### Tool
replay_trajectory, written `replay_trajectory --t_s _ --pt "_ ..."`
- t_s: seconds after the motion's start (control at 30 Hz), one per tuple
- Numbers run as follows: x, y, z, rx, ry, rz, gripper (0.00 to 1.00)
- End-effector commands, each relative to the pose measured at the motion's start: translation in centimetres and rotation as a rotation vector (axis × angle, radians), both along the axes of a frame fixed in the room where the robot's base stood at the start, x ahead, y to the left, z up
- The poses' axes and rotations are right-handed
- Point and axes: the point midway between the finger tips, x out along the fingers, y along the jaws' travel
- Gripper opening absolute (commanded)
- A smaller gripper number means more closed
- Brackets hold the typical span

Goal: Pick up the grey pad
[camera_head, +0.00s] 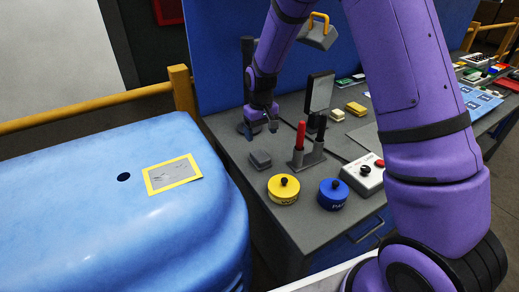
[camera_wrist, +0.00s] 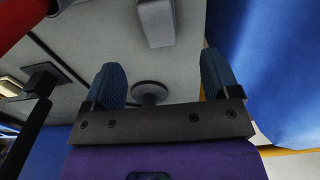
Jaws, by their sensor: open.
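In the wrist view a grey block (camera_wrist: 155,23), apparently the same pad, shows at the top, beyond my fingertips and partly cut off by the frame. My gripper (camera_head: 262,128) is open and empty, behind the pad in the head view. In the wrist view my gripper (camera_wrist: 162,75) has its two blue fingers wide apart, with a round grey disc (camera_wrist: 150,92) visible between them on the bench.
A stand (camera_head: 307,155) with a red and a black upright piece is close right of the pad. A yellow round tin (camera_head: 284,189) and a blue one (camera_head: 332,194) stand in front. A dark upright panel (camera_head: 319,92) is behind. A grey weight (camera_head: 318,36) with an orange handle hangs above.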

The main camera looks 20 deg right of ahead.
Motion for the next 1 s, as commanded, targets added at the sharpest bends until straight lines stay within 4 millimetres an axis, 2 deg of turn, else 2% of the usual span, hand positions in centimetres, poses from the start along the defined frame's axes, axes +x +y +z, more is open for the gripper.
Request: replay_trajectory --t_s 0.17,0.4,0.67,1.0 --pt "0.2 0.1 -1.8 -0.002 0.009 0.003 0.82" --pt "0.2 0.1 -5.2 -0.003 0.009 0.003 0.82" --pt "0.3 0.1 -6.9 -0.002 0.007 0.003 0.82" --pt "0.6 -0.1 -11.1 -0.002 0.008 0.002 0.82"
